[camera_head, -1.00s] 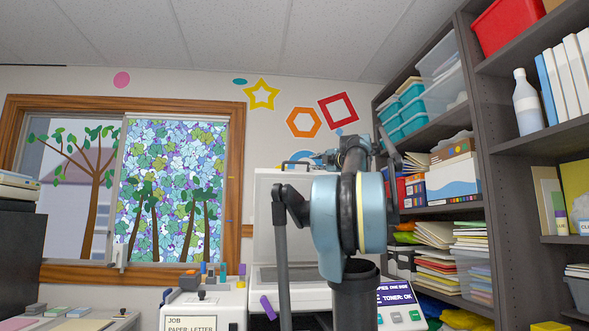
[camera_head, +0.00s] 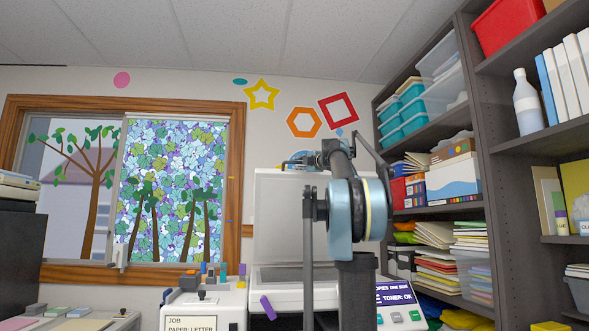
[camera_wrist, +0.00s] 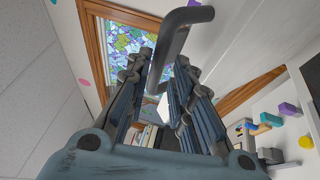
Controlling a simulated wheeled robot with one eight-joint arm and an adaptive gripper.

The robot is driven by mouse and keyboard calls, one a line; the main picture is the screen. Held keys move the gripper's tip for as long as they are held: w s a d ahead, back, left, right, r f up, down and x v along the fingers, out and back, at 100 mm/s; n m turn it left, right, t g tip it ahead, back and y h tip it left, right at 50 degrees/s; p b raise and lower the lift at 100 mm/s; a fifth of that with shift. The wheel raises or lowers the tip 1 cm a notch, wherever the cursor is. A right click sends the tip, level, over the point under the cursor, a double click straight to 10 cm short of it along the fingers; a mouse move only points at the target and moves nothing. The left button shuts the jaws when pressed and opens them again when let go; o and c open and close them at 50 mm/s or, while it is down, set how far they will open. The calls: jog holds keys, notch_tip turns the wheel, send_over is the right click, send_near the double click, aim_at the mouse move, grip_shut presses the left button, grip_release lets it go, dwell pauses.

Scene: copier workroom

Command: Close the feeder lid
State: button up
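The feeder lid (camera_head: 285,215) stands raised, nearly upright, on the white copier (camera_head: 290,300) in the head view. Its pale panel also fills the right of the wrist view (camera_wrist: 250,55). A grey bar handle (camera_wrist: 181,38) stands out from the lid and passes across the space between my fingers. My gripper (camera_wrist: 160,78) is open, with its two fingers spread on either side of the handle's near end. I cannot tell whether they touch it. In the head view my gripper (camera_head: 299,160) is at the lid's top edge, partly hidden by my arm.
A control panel (camera_head: 396,300) with a screen is at the copier's right. A white machine (camera_head: 203,300) with small coloured blocks stands to the left. Tall loaded shelves (camera_head: 480,180) close off the right side. A wood-framed window (camera_head: 120,185) is behind.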

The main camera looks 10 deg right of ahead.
aim_at(297, 163)
jog(key=shift+x, duration=2)
jog(key=shift+c, duration=0.2)
grip_shut()
